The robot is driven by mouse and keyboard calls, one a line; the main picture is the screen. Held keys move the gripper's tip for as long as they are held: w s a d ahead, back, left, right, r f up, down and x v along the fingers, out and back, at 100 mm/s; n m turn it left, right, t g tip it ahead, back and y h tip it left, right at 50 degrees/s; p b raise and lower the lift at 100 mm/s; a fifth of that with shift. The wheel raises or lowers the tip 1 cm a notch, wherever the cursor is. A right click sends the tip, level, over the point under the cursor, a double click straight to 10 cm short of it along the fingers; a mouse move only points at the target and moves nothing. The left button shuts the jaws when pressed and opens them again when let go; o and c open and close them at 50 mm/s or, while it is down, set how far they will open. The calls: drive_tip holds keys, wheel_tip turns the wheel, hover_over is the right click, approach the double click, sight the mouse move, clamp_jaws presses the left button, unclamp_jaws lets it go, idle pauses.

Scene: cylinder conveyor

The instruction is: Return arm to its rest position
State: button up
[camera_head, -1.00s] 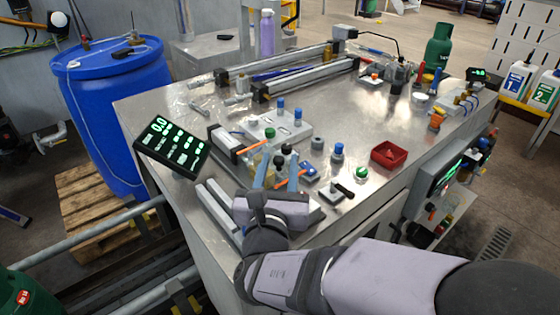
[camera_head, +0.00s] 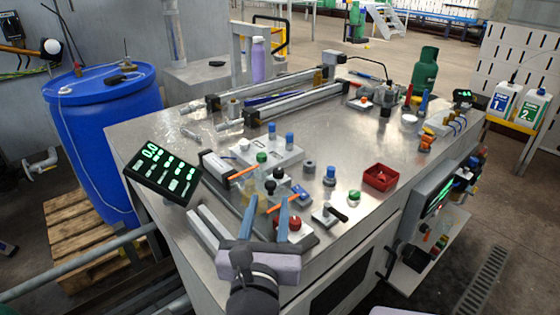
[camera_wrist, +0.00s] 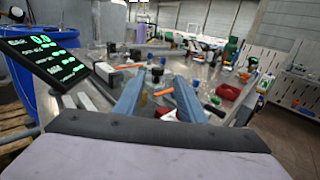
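My gripper (camera_head: 265,219) is at the near left corner of the steel workbench (camera_head: 365,132), low in the head view. Its two blue-grey fingers point away from me over the bench. The fingers are apart with a gap between them, and I see nothing held. In the wrist view the gripper (camera_wrist: 160,95) also shows its two fingers spread, with bench items beyond them. A red knob (camera_head: 294,223) shows just right of the right finger in the head view. Most of my arm is out of the head view.
A black display (camera_head: 165,172) with green digits stands left of my gripper. A red tray (camera_head: 380,178), a black-handled valve (camera_head: 328,213) and a white block with blue knobs (camera_head: 265,152) are on the bench. A blue drum (camera_head: 105,130) stands at the left.

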drive_tip(key=d+m+h+p, duration=0.1)
drive_tip(key=d, duration=0.1)
drive_tip(key=w+d+m+g+h+p, duration=0.1)
drive_tip(key=d, duration=0.2)
drive_tip(key=w+d+m+g+h, duration=0.1)
drive_tip(key=d+m, duration=0.1)
drive_tip(key=shift+d+h+p, duration=0.3)
drive_tip(key=shift+d+p, duration=0.1)
drive_tip(key=s+d+f+m+g+h+p, duration=0.2)
drive_tip(key=s+d+f+m+g, duration=0.15)
drive_tip(key=d+m, duration=0.3)
drive_tip(key=s+d+f+m+g+h+p, duration=0.1)
drive_tip(key=s+d+f+m+g+h, duration=0.1)
drive_tip(key=d+f+m+g, duration=0.45)
drive_tip(key=s+d+f+m+g+y+p, duration=0.2)
drive_tip(key=s+d+f+m+g+p, duration=0.15)
drive_tip(key=s+m, duration=0.4)
drive_tip(key=s+a+m+y, duration=0.1)
drive_tip(key=m+y, duration=0.1)
drive_tip(key=m, duration=0.1)
drive_tip(key=s+a+m+g+y+p, duration=0.1)
drive_tip(key=m, duration=0.3)
drive_tip(key=s+a+m+g+y+p, duration=0.1)
drive_tip(key=m+y, duration=0.1)
drive_tip(key=m, duration=0.2)
drive_tip(key=shift+a+f+m+g+y, duration=0.15)
drive_tip(key=shift+a+m+g+y, duration=0.1)
drive_tip(key=shift+y, duration=0.05)
